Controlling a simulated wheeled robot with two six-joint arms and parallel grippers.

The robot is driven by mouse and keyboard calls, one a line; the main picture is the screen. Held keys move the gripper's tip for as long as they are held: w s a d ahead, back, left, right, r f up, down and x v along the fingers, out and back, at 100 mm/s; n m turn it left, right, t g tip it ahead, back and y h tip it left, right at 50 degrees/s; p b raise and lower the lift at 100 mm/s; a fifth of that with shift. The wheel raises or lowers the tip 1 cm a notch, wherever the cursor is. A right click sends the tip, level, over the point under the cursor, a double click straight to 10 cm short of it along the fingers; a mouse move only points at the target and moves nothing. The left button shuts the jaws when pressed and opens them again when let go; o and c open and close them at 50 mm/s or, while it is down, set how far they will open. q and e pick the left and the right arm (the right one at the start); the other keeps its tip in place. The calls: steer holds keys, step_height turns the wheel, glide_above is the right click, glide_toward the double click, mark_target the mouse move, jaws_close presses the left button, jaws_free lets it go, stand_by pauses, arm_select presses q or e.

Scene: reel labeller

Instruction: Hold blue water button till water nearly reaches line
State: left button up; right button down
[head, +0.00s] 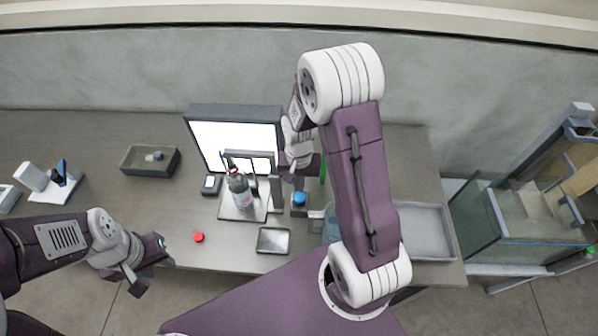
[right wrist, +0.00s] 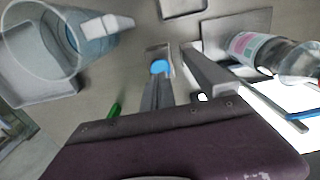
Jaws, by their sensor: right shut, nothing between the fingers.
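The blue button (head: 299,199) sits on a small grey box right of the bottle; it also shows in the right wrist view (right wrist: 159,67). A clear bottle (head: 238,188) with a pink and white label stands uncapped on the plate of a metal stand; it also shows in the right wrist view (right wrist: 250,48). I cannot make out its water level or a line. My right gripper (head: 298,183) is shut and empty, pointing down just above the button; whether it touches cannot be told. My left gripper (head: 152,274) is open and empty at the table's front left edge.
A bright panel (head: 211,142) stands behind the bottle. A red cap (head: 198,237) and a metal tray (head: 273,240) lie in front. A clear jug (right wrist: 62,42) stands near my right arm, beside a grey tray (head: 430,258). A dark bin (head: 128,166) is at the left.

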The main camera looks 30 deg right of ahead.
arm_select(q)
steer(key=shift+w+f, duration=0.1)
steer(key=shift+f, duration=0.1)
arm_select(e)
step_height(320, 180, up, 6)
steer(key=shift+w, duration=0.15)
arm_select(q)
steer(key=shift+w+d, duration=0.1)
steer(key=shift+d, duration=0.05)
arm_select(e)
steer(key=shift+w+d, duration=0.1)
steer(key=shift+d, duration=0.05)
stand_by(0.3)
stand_by(0.4)
